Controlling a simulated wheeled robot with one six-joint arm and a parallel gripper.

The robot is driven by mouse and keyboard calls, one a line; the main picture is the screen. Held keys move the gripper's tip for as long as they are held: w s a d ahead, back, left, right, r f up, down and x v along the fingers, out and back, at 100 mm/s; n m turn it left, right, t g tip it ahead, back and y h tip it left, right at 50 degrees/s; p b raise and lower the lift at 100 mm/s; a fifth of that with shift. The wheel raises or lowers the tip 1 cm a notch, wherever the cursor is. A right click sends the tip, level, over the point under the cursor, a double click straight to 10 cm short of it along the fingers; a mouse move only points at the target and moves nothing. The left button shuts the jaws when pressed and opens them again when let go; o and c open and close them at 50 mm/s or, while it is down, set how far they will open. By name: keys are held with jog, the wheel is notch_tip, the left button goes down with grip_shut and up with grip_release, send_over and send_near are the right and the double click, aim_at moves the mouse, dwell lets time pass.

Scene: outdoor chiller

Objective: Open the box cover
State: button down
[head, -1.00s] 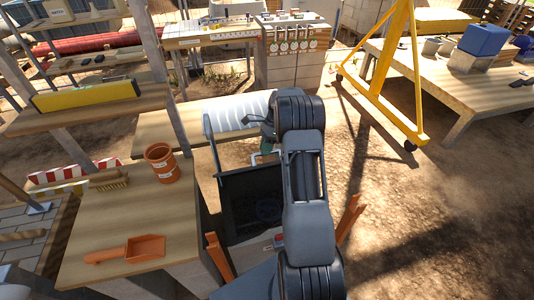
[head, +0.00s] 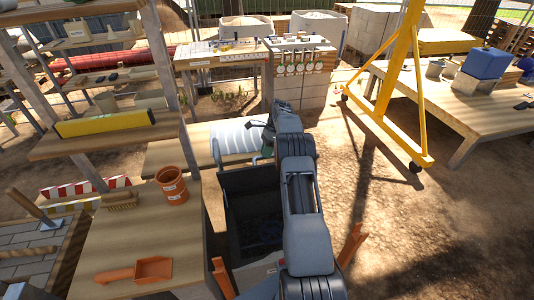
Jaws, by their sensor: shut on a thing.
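The dark box (head: 232,215) stands open in the lower middle of the head view, with a dim round shape inside. Its cover (head: 216,152) appears as a thin dark grey edge raised at the back left of the box. My gripper (head: 264,140) is above the back of the box, at the raised cover, and is shut on it. My arm hides the box's right side and much of the cover, and the contact between fingers and cover is too small to see clearly.
A wooden bench (head: 110,245) left of the box holds an orange pot (head: 172,187), a brush (head: 119,201) and an orange scoop (head: 152,268). A yellow gantry (head: 392,120) stands right. Open dirt lies at the lower right.

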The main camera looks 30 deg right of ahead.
jog(key=shift+a+f, duration=0.1)
jog(key=shift+f, duration=0.45)
jog(key=c, duration=1.5)
grip_release()
jog(key=shift+w, duration=0.1)
jog(key=shift+o, duration=0.8)
jog(key=shift+w+f, duration=0.2)
jog(key=shift+o, duration=1.2)
jog(key=shift+r, duration=0.2)
jog(key=shift+d+r, duration=0.1)
jog(key=shift+d, duration=0.1)
